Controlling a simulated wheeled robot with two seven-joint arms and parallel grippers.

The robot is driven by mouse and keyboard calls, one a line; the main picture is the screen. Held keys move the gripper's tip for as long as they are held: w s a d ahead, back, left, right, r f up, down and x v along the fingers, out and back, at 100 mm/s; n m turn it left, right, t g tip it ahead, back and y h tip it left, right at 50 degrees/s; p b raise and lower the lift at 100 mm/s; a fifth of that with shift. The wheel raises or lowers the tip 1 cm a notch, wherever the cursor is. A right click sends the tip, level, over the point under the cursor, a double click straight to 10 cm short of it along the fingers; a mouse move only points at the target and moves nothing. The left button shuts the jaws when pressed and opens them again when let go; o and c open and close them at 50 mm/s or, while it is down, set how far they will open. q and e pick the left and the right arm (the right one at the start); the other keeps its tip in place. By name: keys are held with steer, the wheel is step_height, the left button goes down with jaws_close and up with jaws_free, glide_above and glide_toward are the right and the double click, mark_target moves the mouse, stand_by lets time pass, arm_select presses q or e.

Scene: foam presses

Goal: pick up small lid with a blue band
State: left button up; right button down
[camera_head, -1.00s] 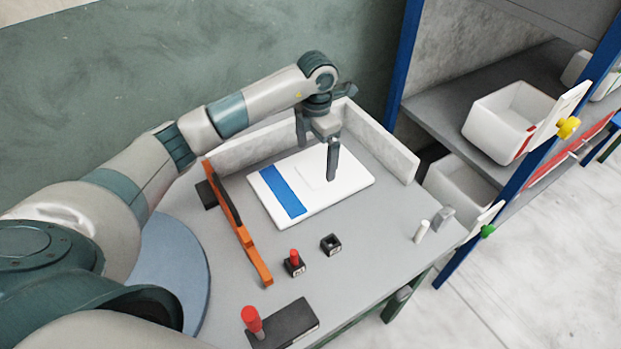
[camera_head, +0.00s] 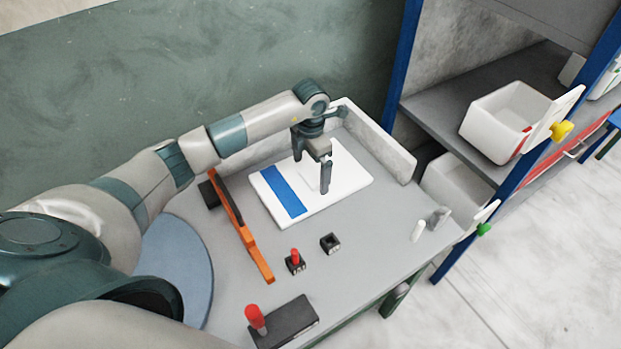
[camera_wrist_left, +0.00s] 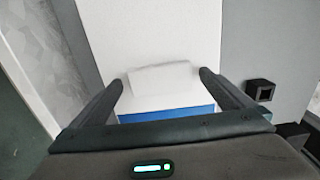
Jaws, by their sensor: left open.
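The small lid (camera_head: 345,189) is a flat white plate with a blue band (camera_head: 283,192) near its left end. It lies on the grey table. A low white raised block, like a grip, stands on its middle; it shows in the left wrist view (camera_wrist_left: 162,78). My left gripper (camera_head: 311,173) is open above the middle of the lid, pointing down. In the left wrist view its fingers (camera_wrist_left: 161,86) are on either side of the raised block, with a gap on each side. The blue band also shows there (camera_wrist_left: 170,114). My right gripper is out of view.
Left of the lid lies an orange bar (camera_head: 240,228). In front are a small black holder with a red peg (camera_head: 295,258), an empty black holder (camera_head: 330,243) and a dark block with a red handle (camera_head: 285,323). Low pale walls (camera_head: 380,146) edge the table's back. A shelf with white bins stands right.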

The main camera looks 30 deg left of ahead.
mark_target(311, 173)
arm_select(q)
steer(key=c, duration=1.1)
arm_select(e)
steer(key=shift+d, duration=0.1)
arm_select(q)
steer(key=shift+r, duration=0.1)
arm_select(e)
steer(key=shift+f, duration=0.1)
